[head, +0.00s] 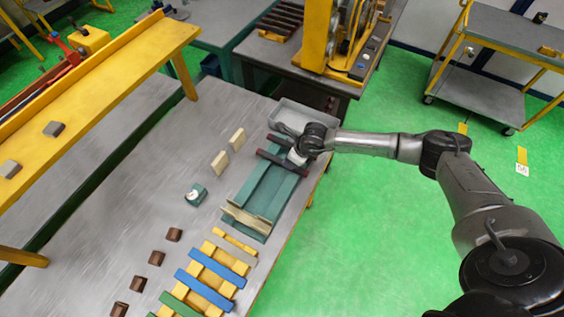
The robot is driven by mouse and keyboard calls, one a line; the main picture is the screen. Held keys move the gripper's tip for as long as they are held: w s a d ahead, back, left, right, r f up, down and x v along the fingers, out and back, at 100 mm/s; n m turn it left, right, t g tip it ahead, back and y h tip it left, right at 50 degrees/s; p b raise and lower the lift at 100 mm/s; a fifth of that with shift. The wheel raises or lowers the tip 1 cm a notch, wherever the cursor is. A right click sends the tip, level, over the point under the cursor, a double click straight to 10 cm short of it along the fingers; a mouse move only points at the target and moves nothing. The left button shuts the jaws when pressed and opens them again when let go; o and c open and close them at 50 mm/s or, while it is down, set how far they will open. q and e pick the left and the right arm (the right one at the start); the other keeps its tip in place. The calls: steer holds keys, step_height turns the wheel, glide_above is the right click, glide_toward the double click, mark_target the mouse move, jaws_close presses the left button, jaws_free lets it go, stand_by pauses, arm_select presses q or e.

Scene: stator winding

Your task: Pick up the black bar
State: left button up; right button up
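A dark bar (272,159) lies across the far part of a green fixture (258,192) on the grey workbench. A second dark bar shows just beyond it, partly covered by my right arm. I cannot tell which of the two is the task's black bar. My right gripper (297,157) reaches in from the right, at the right end of the nearer bar. It is small and mostly hidden by its own wrist, so I cannot tell whether its fingers touch the bar or are open. My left gripper is out of view.
A grey tray (291,113) sits just beyond the fixture. Two pale upright plates (220,162) and a small teal part (196,194) stand to its left. A yellow rack with coloured bars (208,273) and several brown blocks (157,258) lie nearer.

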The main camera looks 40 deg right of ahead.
steer(key=shift+x, duration=2.7)
steer(key=shift+r, duration=0.1)
jaws_close()
